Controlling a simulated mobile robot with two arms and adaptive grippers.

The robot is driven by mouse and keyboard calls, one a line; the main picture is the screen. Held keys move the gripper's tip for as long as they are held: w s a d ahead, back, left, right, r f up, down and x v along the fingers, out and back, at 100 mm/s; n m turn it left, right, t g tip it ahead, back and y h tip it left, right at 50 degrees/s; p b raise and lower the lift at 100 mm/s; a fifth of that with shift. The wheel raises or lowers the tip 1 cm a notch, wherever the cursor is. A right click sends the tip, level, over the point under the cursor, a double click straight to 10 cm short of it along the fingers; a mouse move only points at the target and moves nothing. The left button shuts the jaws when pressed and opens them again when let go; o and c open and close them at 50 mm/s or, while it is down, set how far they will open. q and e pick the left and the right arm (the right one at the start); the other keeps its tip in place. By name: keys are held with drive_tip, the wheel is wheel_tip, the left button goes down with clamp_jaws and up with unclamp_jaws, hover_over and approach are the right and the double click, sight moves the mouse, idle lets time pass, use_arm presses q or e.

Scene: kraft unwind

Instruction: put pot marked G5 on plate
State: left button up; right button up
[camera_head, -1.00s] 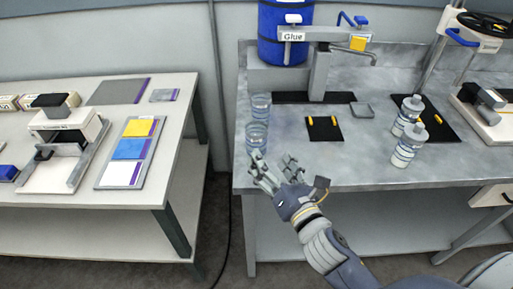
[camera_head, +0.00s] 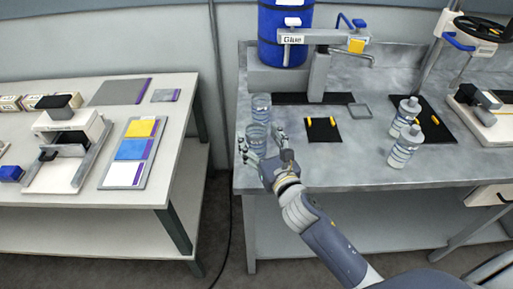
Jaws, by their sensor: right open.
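Two clear ribbed pots stand at the left end of the grey bench. The far pot (camera_head: 261,105) is upright behind the near pot (camera_head: 257,134). No G5 mark is readable on either. My right gripper (camera_head: 261,144) is open, its fingers on either side of the near pot in this view. I cannot tell whether they touch it. A small grey square plate (camera_head: 360,111) lies by the dispenser, and a black square mat (camera_head: 323,130) with two yellow pegs lies nearer. I cannot tell which is the task's plate. My left gripper is not in view.
Two capped bottles (camera_head: 406,113) (camera_head: 401,150) stand on the right of the bench. A glue dispenser arm (camera_head: 318,75) rises behind the mat, with a blue drum (camera_head: 284,40) behind. The bench front between mat and bottles is clear. A separate table (camera_head: 90,183) stands left.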

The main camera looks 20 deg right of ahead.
drive_tip(key=shift+w+a, duration=0.15)
drive_tip(key=shift+w, duration=1.1)
drive_tip(key=shift+s, duration=0.15)
drive_tip(key=c, duration=0.4)
clamp_jaws()
